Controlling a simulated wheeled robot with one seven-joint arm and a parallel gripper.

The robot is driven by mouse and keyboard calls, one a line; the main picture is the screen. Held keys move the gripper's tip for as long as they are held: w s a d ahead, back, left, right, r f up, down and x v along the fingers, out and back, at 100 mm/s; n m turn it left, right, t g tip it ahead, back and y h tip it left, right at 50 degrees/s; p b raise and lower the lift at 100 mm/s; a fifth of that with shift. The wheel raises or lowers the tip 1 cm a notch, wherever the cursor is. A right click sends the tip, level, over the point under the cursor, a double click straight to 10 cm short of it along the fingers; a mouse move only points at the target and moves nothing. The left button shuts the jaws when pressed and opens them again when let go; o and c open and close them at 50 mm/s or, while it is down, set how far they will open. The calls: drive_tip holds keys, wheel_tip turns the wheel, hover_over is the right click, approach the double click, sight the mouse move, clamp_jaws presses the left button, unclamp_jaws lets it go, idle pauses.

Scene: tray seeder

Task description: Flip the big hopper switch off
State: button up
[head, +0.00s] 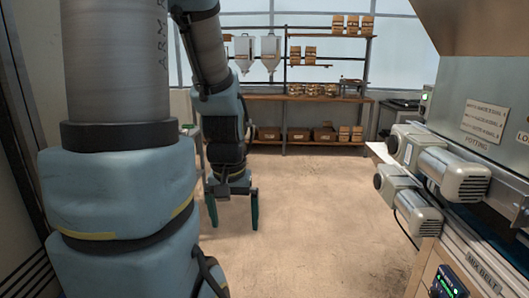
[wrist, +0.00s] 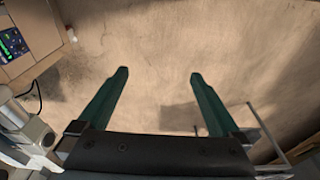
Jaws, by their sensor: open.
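My gripper (head: 234,222) hangs down, open and empty, over bare floor left of the machine in the head view. In the wrist view its two green fingers (wrist: 159,74) are spread with only floor between them. The large grey hopper (head: 480,90) stands at the right of the head view, well apart from my gripper. A small box with a green light (head: 426,95) is at its far left edge; I cannot tell whether this is the hopper switch. No switch lever or its position can be made out.
Motors (head: 452,174) stick out from the machine's left side. A lit control panel (head: 447,283) sits low at the right and also shows in the wrist view (wrist: 13,43). Shelves (head: 310,97) with boxes stand at the back wall. The middle floor is clear.

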drive_tip(key=shift+r, duration=0.75)
